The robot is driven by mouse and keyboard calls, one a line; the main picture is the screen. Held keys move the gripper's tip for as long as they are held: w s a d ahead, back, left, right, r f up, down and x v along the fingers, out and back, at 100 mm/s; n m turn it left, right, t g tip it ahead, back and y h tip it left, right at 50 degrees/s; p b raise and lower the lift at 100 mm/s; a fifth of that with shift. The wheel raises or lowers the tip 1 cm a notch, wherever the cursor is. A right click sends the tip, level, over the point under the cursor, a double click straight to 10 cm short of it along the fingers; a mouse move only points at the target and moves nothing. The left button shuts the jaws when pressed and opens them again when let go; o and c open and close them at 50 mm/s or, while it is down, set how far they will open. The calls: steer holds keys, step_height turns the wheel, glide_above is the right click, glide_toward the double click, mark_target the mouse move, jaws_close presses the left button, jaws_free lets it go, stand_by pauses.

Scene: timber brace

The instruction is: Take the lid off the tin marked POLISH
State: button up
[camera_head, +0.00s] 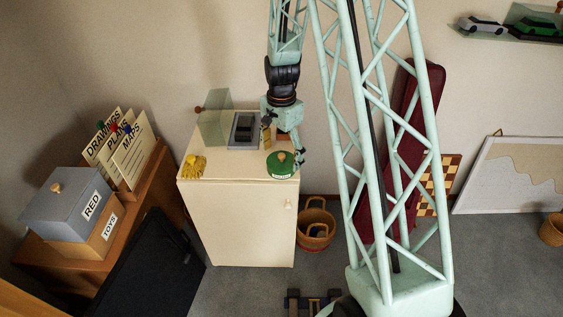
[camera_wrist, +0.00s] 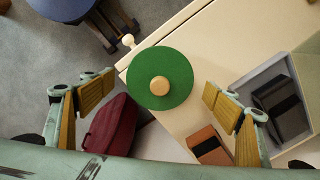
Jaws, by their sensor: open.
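The tin (camera_head: 281,175) stands on the right front part of the cream cabinet top. Its label is too small to read in the head view. Its round green lid (camera_head: 280,159) is on it, with a wooden knob in the middle. In the wrist view the green lid (camera_wrist: 174,64) and its tan knob (camera_wrist: 159,86) are seen from above, and the tin's sides are hidden. My gripper (camera_head: 285,150) is above and close to the tin. In the wrist view my gripper (camera_wrist: 148,100) is open and empty, its yellow-padded fingers apart on either side of the lid.
On the cabinet top (camera_head: 222,165), a grey tray (camera_head: 244,130) with a dark object lies behind the tin. A yellow object (camera_head: 194,167) lies at the left. A brown block (camera_wrist: 209,146) shows near the right finger. A basket (camera_head: 316,226) stands on the floor right of the cabinet.

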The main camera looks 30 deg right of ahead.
stand_by(0.6)
steer(key=shift+f, duration=0.1)
steer(key=c, duration=2.6)
